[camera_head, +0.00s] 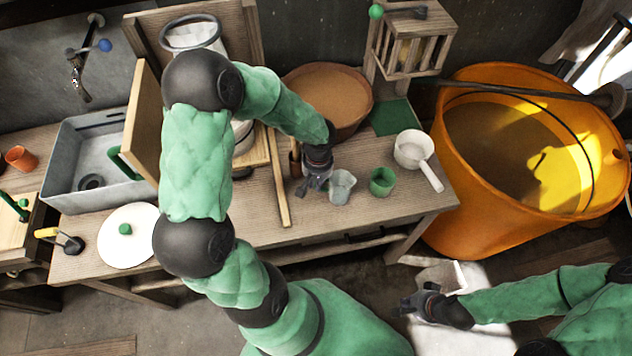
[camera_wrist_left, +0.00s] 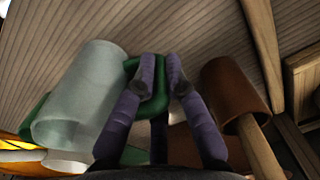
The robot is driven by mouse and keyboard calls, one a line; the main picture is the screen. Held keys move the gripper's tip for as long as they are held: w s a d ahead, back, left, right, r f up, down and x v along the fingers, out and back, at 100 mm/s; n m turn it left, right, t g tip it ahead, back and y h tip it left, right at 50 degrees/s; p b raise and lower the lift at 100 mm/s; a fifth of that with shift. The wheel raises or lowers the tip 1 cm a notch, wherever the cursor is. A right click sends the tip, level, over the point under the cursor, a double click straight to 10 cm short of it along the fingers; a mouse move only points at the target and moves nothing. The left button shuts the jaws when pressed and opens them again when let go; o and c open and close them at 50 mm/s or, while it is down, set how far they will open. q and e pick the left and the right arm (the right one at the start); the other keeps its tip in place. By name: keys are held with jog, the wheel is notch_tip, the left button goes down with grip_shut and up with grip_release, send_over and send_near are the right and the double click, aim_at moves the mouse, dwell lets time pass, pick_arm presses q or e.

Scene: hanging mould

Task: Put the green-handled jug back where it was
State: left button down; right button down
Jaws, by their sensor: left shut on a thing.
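My left gripper (camera_head: 316,182) is shut on the green handle (camera_wrist_left: 158,128) of the clear jug (camera_head: 341,187). In the left wrist view the clear jug (camera_wrist_left: 80,96) lies left of the fingers (camera_wrist_left: 160,85), with the handle between them. The jug is near the table's front edge, left of a green cup (camera_head: 382,181). I cannot tell whether its base touches the table. My right gripper (camera_head: 418,303) is low at the right, away from the table; its finger gap is unclear.
A brown cup (camera_wrist_left: 235,88) stands close right of my left fingers in the wrist view. A white saucepan (camera_head: 413,150), a brown bowl (camera_head: 330,95) and an orange tub (camera_head: 455,215) are to the right and behind. A white lid (camera_head: 128,250) and grey sink (camera_head: 62,170) are left.

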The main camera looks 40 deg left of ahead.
pick_arm(q)
jog(key=shift+f, duration=0.1)
jog(key=c, duration=1.3)
grip_release()
jog(key=r+p, duration=0.1)
jog(key=r, duration=0.3)
jog(key=r+p, duration=0.1)
jog(key=r, duration=0.3)
jog(key=r+p, duration=0.1)
jog(key=r, duration=0.3)
jog(key=shift+d+r, duration=0.15)
jog(key=shift+d, duration=0.1)
